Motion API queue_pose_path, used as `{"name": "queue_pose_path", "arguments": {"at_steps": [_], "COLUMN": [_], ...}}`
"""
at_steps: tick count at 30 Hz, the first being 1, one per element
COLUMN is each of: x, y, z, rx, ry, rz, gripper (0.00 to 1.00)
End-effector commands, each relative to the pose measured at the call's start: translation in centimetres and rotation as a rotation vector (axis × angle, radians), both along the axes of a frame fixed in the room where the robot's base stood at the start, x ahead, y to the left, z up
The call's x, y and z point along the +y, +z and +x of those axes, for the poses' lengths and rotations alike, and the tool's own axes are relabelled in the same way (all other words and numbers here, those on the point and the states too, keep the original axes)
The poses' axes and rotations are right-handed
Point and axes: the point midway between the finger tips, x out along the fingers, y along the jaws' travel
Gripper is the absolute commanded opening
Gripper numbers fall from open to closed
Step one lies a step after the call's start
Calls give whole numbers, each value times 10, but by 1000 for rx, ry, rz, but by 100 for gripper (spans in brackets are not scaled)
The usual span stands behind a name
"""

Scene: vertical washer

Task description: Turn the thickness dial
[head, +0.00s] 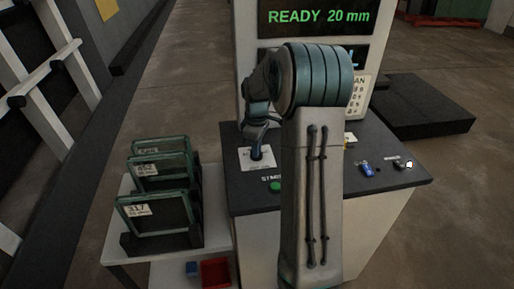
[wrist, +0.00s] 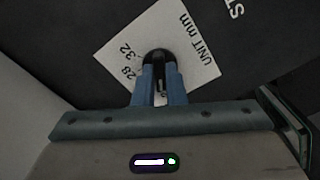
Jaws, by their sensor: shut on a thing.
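The thickness dial is a small black knob (wrist: 158,56) on a white label plate (wrist: 205,66) printed "28", "32" and "UNIT mm" in the wrist view. My gripper (wrist: 159,74) is shut on the knob, with a blue finger on each side. Part of the label is hidden behind the fingers. In the head view my gripper (head: 257,150) points down onto the same label plate (head: 262,165), at the left of the dark console top. The display (head: 318,18) reads "READY 20 mm" in green.
A green button (head: 275,185) sits on the console in front of the dial. A rack of framed glass panes (head: 158,205) stands on a side table at the left. My arm hides the console's middle.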

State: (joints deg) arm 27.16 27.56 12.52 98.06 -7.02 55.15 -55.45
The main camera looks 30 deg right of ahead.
Motion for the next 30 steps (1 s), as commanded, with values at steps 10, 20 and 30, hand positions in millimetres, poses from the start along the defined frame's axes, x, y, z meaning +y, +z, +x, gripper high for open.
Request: {"name": "queue_pose_path", "arguments": {"at_steps": [10,20,30], "x": [0,0,0], "y": [0,0,1], "z": [1,0,0], "rx": [-1,-1,-1], "ry": [-155,-418,-619], "rz": [0,0,0], "gripper": [0,0,0]}}
